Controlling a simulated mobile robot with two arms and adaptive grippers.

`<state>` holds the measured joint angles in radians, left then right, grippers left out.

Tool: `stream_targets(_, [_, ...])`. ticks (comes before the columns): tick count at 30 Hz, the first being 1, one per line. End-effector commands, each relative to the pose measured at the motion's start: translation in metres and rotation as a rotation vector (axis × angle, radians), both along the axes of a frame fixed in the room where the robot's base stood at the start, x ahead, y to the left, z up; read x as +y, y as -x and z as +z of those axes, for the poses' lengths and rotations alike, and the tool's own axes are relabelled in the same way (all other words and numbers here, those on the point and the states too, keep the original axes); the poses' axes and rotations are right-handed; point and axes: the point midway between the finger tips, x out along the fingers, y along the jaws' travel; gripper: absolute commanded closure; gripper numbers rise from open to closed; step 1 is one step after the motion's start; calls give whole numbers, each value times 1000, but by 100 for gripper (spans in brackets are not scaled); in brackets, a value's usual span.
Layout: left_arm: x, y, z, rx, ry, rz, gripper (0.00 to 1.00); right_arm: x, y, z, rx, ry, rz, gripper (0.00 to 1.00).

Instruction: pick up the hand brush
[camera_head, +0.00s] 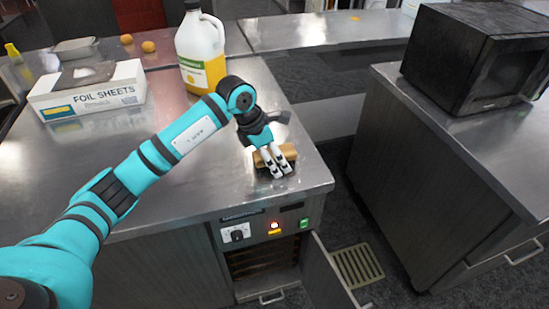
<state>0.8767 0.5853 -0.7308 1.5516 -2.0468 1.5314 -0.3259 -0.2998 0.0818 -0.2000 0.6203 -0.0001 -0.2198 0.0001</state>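A small tan, wooden-looking block, which looks like the hand brush (289,151), lies on the metal counter near its front right corner. My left gripper (280,170) is right at it, pointing down, with its white, black-tipped fingers in front of the block and hiding its middle. The fingers are close together; whether they grip the block cannot be made out. My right gripper is out of view.
A foil sheets box (88,92) is at the left. A black microwave (473,58) sits on the right counter (437,95). Below, a cabinet door (327,274) hangs open over the aisle.

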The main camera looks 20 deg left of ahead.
Motion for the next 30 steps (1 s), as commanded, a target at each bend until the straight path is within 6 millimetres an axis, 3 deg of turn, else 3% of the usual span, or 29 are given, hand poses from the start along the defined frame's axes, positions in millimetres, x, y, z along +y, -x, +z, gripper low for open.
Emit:
stream_targets(2, [1,0,-1,-1,-2,2,46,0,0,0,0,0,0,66])
stream_targets(13, [2,-1,-2,0,-4,3,93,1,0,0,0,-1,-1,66])
stream_targets(25, [2,-1,5,-1,-4,3,93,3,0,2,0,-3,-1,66])
stream_targets(30, [2,-2,31,-6,-4,3,93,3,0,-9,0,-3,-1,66])
